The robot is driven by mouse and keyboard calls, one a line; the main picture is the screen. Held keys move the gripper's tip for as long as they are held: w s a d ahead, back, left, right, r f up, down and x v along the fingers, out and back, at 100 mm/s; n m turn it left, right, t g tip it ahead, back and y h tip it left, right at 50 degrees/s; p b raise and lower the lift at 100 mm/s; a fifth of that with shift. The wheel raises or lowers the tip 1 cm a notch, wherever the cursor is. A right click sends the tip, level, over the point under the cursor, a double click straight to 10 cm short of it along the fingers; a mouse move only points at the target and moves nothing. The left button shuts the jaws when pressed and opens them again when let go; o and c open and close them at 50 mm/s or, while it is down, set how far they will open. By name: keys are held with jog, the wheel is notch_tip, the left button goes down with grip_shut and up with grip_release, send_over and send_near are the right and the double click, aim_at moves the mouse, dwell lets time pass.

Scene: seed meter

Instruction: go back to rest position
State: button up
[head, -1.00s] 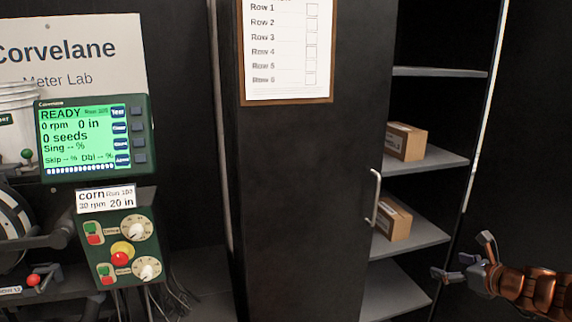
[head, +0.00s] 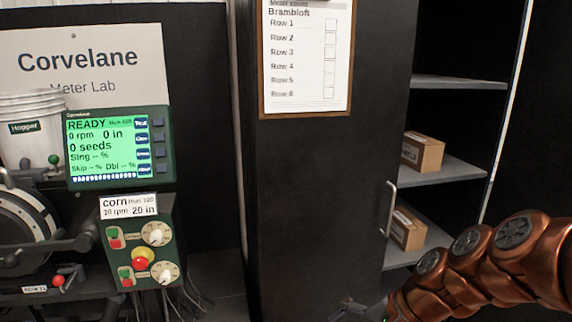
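My gripper (head: 357,312) shows only in part at the bottom edge of the head view, in front of the lower part of the dark cabinet door (head: 318,190). Its fingertips are cut off or too dark to make out, so I cannot tell whether it is open or shut. My copper-coloured arm reaches in from the right edge. I see nothing held in the visible part of the gripper.
A metal door handle (head: 390,208) is just above my arm. Open shelves (head: 450,171) hold two cardboard boxes, an upper one (head: 422,152) and a lower one (head: 407,229). A display (head: 118,147) and control box (head: 141,250) stand at left beside a seed meter (head: 22,228).

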jog(key=s+d+n+g+h+p, duration=0.1)
jog(key=s+d+n+g+h, duration=0.1)
jog(key=s, duration=0.7)
jog(key=s+d+n+g+h, duration=0.1)
jog(key=s+d+n+h, duration=0.3)
jog(key=s+n, duration=0.3)
jog(key=s, duration=0.3)
jog(key=shift+d+f+n+g+h+p, duration=0.15)
jog(key=shift+f+n+g+h+p, duration=0.15)
jog(key=shift+g+p, duration=0.1)
